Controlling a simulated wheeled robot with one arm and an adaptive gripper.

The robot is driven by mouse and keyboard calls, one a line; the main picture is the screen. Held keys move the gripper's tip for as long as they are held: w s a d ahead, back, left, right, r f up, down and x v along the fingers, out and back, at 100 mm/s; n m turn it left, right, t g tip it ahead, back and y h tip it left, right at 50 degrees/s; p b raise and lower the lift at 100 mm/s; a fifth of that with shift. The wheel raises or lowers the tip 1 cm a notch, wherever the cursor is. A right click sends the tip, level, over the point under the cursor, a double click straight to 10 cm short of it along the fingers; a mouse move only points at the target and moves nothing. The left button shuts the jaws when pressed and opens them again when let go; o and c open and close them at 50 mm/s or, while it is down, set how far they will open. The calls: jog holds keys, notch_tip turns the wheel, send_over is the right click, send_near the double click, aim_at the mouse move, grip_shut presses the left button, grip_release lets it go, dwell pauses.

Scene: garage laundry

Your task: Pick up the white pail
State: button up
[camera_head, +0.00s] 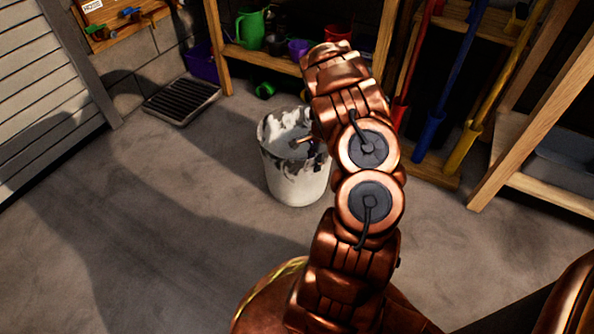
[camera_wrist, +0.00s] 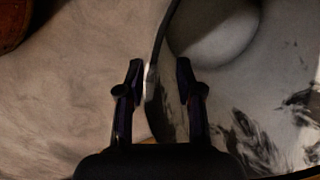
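The white pail (camera_head: 290,178) stands upright on the concrete floor in the middle of the head view. Its wall has dark smears, and its right side is partly hidden behind my arm. In the wrist view the pail (camera_wrist: 262,85) fills the right side, with its inside showing. My gripper (camera_wrist: 158,68) points down at the pail's rim. Its two fingers are apart, with the rim's edge running between them and floor to the left. I see a gap by the fingers and cannot tell any contact. In the head view the gripper (camera_head: 313,143) is mostly hidden by the arm.
A wooden shelf (camera_head: 262,62) with a green watering can (camera_head: 250,27) stands behind the pail. Red, blue (camera_head: 432,122) and yellow (camera_head: 467,142) handled tools lean at the right by a wooden rack (camera_head: 535,120). A floor grate (camera_head: 182,99) lies back left. Floor left of the pail is clear.

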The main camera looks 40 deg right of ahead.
jog(key=shift+f, duration=0.2)
grip_shut()
jog(key=shift+a, duration=0.1)
dwell(0.6)
